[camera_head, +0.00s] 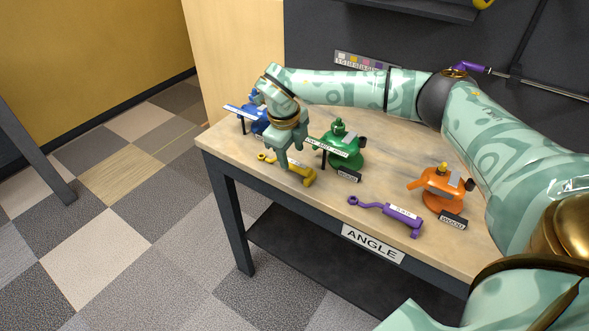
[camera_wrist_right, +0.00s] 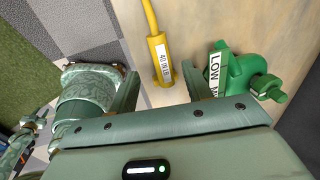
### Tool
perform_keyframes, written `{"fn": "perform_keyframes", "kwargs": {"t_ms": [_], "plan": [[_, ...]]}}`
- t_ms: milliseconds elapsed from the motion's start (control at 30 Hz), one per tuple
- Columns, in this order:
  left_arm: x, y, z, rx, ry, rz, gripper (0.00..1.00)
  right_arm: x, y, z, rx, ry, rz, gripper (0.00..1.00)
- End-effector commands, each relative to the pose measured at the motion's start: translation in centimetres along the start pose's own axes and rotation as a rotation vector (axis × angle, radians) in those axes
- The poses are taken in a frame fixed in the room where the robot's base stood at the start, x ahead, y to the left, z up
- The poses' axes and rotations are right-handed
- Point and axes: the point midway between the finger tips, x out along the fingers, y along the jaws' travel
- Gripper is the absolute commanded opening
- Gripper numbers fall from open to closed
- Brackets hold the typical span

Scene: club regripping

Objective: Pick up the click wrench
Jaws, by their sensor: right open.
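A yellow wrench (camera_head: 304,174) with a white label lies near the table's front edge. In the right wrist view its labelled handle (camera_wrist_right: 160,58) runs between the two fingers of my right gripper (camera_wrist_right: 162,80), which are apart. In the head view my right gripper (camera_head: 289,158) points down just above the wrench and hides part of it. A purple wrench (camera_head: 390,212) with a white label lies farther right. Which one is the click wrench I cannot tell from the labels.
A green fixture (camera_head: 343,152) stands close to the right of the gripper. A blue fixture (camera_head: 258,118) is at the far left and an orange one (camera_head: 440,185) at the right. The table (camera_head: 395,170) has bare wood between them. An ANGLE sign (camera_head: 372,243) is on its front edge.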

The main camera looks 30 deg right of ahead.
Motion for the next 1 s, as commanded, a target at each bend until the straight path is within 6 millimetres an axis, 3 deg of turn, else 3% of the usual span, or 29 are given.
{"fn": "perform_keyframes", "kwargs": {"t_ms": [300,500,533,700,1000], "plan": [[1.6,0.2,0.5,-0.001,-0.011,0.004,0.35,4.9,-0.2,-0.2,0.000,0.003,0.001,0.50],[1.5,0.2,0.5,-0.001,-0.010,0.003,0.35,4.8,-0.2,-0.2,0.000,0.000,0.000,0.50],[1.4,0.2,0.5,-0.001,-0.010,0.003,0.35,4.8,-0.2,-0.2,0.000,0.000,0.000,0.47],[1.4,0.2,0.5,-0.001,-0.010,0.003,0.35,4.8,-0.2,-0.2,0.000,0.000,0.000,0.00],[1.4,0.2,0.5,-0.002,-0.009,0.003,0.35,4.7,-0.3,-0.2,0.000,0.000,0.000,0.00]]}}
